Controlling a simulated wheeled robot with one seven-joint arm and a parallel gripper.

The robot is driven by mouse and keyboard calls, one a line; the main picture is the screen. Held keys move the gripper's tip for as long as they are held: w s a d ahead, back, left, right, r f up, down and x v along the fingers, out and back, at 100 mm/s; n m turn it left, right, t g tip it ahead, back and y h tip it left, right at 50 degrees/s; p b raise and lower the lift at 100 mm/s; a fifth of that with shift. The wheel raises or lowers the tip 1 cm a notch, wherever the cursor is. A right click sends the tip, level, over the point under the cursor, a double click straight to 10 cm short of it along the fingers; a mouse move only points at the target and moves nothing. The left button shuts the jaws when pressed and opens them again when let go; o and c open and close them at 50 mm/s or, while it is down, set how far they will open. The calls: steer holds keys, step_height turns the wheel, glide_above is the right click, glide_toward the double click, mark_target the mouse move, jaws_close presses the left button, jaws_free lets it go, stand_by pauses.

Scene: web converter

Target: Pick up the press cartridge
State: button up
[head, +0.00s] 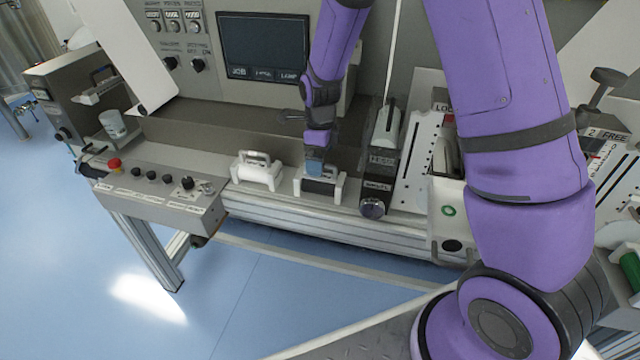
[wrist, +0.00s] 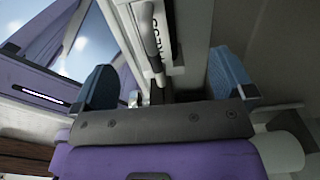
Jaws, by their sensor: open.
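A white roller-like unit with a handle (head: 257,171) stands left of my gripper. A control box with a red button (head: 115,164) is farther left. A slotted white panel (head: 415,150) stands right of the cartridge. A dark screen (head: 264,45) is behind. Floor in front is clear.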

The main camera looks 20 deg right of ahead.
steer(key=shift+s+a+f, duration=0.1)
steer(key=shift+f, duration=1.1)
steer(key=shift+s+f, duration=0.1)
steer(key=shift+f, duration=1.05)
steer(key=c, duration=1.3)
steer(key=shift+r, duration=0.1)
